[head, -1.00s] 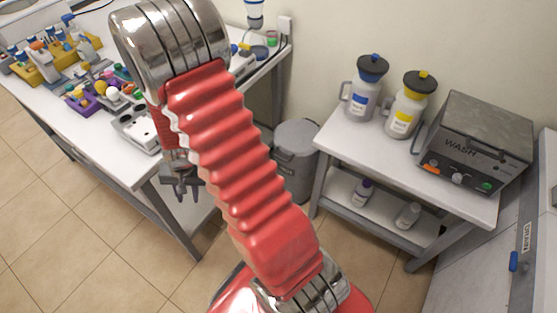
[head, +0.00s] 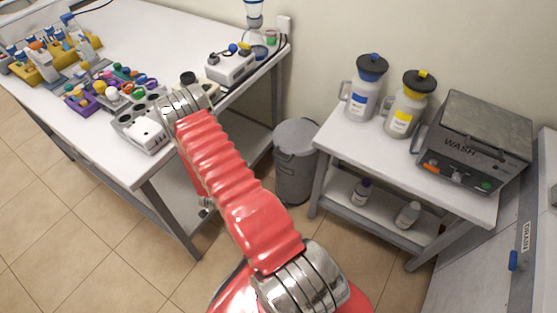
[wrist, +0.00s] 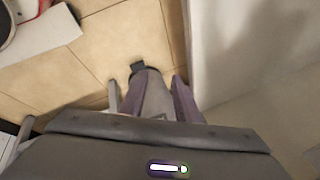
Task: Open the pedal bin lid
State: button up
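The grey pedal bin (head: 295,178) stands on the floor between the two tables, its round lid (head: 297,134) down. I cannot make out its pedal in the head view. My red arm reaches up and left, and my gripper is hidden behind it there. In the wrist view, my gripper (wrist: 162,98) points down with two purplish-grey fingers apart. A grey shape shows between them, and a small dark piece (wrist: 137,67) lies just beyond on the floor; it may be the pedal, but I cannot be sure. I see no contact.
A white bench (head: 110,165) with lab items is at the left, its leg near my arm. A white side table (head: 345,145) with jugs and a WASH machine (head: 475,140) stands right of the bin. Tiled floor (head: 110,235) is open in front.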

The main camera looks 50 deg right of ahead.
jog(key=s+d+f+m+h, duration=0.2)
jog(key=s+d+f+m, duration=0.1)
jog(key=d, duration=0.2)
jog(key=m+g+h, duration=0.1)
jog(key=m+h, duration=0.8)
jog(key=m, duration=0.1)
send_near(280, 158)
jog(key=f+v, duration=0.1)
jog(key=v, duration=0.2)
jog(key=shift+w+a+r, duration=0.1)
jog(key=shift+a+r, duration=0.1)
jog(key=shift+r, duration=0.3)
jog(key=x, duration=1.4)
jog(key=shift+a+f, duration=0.1)
jog(key=shift+f, duration=0.1)
grip_shut()
